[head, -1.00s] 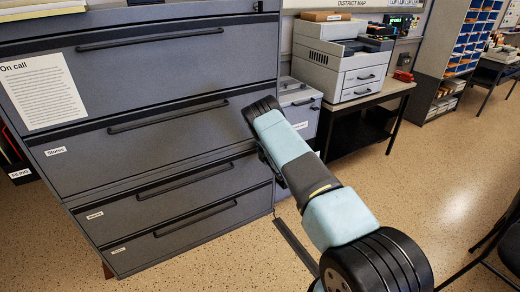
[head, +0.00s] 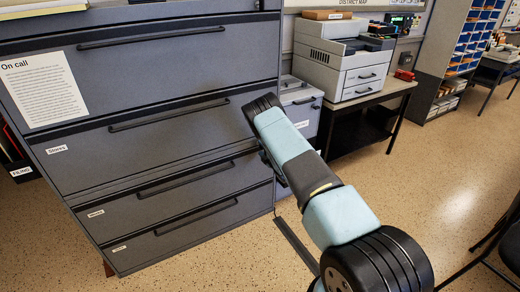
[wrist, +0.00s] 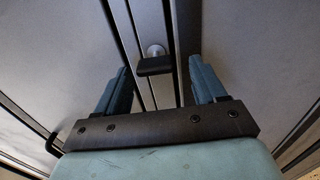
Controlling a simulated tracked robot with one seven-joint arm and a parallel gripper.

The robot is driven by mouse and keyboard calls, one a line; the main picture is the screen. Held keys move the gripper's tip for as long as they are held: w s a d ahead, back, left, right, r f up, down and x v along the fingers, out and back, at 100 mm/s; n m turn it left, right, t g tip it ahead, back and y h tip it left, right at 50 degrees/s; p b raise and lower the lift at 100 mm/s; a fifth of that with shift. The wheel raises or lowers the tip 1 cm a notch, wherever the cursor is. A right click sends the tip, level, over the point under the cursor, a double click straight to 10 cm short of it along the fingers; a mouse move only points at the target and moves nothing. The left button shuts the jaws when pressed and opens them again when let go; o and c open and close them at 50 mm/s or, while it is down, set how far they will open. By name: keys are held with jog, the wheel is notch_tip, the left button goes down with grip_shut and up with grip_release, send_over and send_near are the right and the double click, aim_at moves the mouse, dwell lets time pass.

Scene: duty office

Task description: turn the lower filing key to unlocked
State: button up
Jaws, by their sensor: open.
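The filing key (wrist: 154,66) shows in the wrist view as a dark, flat head in front of a round silver lock (wrist: 155,50). It sits on a narrow strip between grey cabinet faces. My gripper (wrist: 160,68) is open, with one blue-grey finger on each side of the key and clear gaps between. I cannot tell from this view how far the fingertips are from the cabinet face. In the head view my arm reaches to the right edge of the grey filing cabinet (head: 150,75), and its wrist hides the gripper and the key.
The cabinet has several wide drawers with long dark handles (head: 185,178) and an "On call" notice (head: 42,90). A smaller grey cabinet (head: 303,110) stands beside it. A printer (head: 345,65) rests on a side table (head: 395,90). Speckled floor (head: 440,180) is open at right.

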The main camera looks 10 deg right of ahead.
jog(key=v, duration=1.1)
jog(key=shift+s, duration=0.2)
